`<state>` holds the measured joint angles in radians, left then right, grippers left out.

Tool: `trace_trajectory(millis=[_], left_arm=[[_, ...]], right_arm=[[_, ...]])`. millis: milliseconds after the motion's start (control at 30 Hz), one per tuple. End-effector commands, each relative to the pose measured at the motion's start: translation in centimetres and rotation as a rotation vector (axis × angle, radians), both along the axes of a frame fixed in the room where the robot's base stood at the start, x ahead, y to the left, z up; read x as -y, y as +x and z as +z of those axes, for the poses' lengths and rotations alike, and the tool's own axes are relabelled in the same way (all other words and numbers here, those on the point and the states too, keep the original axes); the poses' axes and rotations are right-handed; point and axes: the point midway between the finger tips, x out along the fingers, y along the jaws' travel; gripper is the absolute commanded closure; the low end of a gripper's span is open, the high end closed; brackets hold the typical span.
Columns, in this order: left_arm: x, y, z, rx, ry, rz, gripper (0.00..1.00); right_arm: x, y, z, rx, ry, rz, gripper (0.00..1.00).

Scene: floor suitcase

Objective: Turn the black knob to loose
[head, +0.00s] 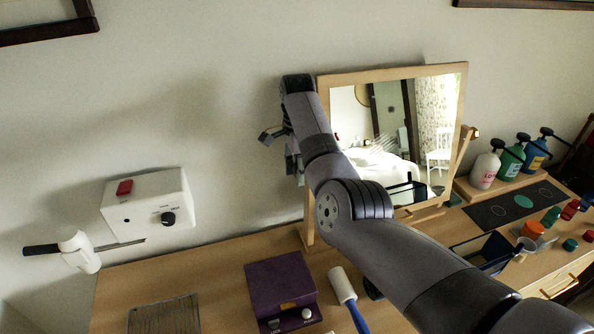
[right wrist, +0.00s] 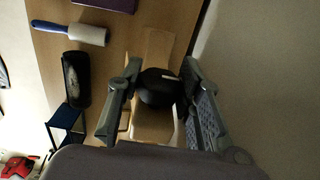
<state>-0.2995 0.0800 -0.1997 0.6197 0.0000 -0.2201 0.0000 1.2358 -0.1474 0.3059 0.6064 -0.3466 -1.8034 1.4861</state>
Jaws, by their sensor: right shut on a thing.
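A black round knob (right wrist: 158,88) with a white mark sits between the fingers of my right gripper (right wrist: 160,90) in the right wrist view, against a light wooden part. My right gripper is shut on it, with a finger on each side. In the head view my right arm reaches across to the left side of the wood-framed mirror (head: 393,76). There the gripper (head: 283,148) is partly hidden behind the arm, and the held knob is hidden. Another black knob (head: 168,218) is on the white wall box (head: 148,200), apart from the gripper. My left gripper is not in view.
A purple box (head: 281,290), a lint roller (head: 342,285) and a wire rack (head: 163,317) are on the wooden table. A dark blue open box (head: 482,252), pump bottles (head: 512,158) and several small coloured pieces are at the right. A white fixture (head: 79,251) is at the left.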

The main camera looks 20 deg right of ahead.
Motion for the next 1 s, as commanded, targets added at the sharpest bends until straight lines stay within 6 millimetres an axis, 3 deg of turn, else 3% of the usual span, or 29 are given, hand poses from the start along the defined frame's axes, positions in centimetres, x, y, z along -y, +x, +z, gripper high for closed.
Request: trace_trajectory(millis=[467,500,800,1000], left_arm=[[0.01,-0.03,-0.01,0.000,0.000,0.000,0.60],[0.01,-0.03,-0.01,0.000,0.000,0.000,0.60],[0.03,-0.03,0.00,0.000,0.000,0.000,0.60],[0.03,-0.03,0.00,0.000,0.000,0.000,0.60]], right_arm=[[0.05,-0.07,-0.17,-0.011,0.000,-0.001,0.94],[0.05,-0.07,-0.17,-0.011,0.000,-0.001,0.65],[0.03,-0.03,-0.09,-0.009,0.001,-0.001,0.47],[0.02,-0.01,-0.06,-0.008,0.001,0.000,0.47]])
